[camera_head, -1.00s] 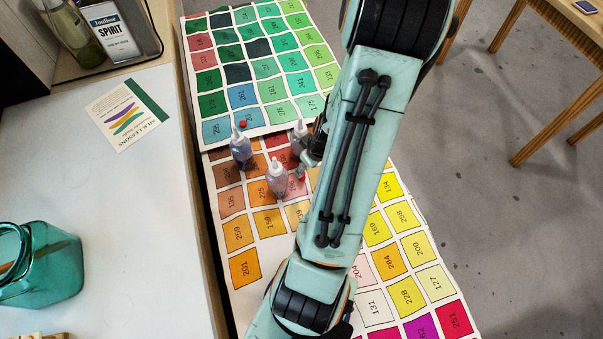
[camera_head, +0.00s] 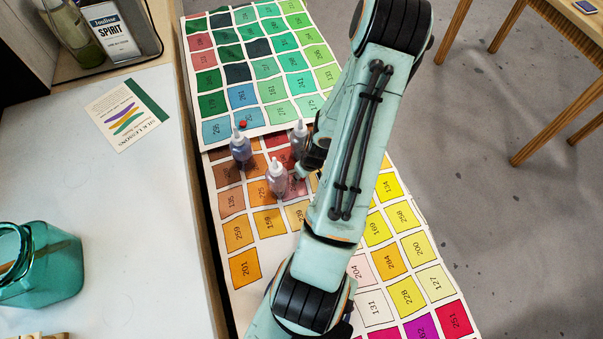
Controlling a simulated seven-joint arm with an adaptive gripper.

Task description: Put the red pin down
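A small red round-headed thing (camera_head: 243,124), which looks like a red pin, shows just beyond the dark blue bottle, on or near the lower edge of the green chart. My gripper (camera_head: 302,172) is beside the small bottles at the middle of the charts, its tip low over reddish swatches. My arm covers most of it, so its finger opening is hidden. I cannot make out a pin between its fingers now.
Three small nozzle bottles stand close to my gripper: a dark blue one (camera_head: 240,152), a pale purple one (camera_head: 277,182) and a grey one (camera_head: 298,142). A white counter (camera_head: 120,230) with a teal glass jar (camera_head: 45,265) is at left.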

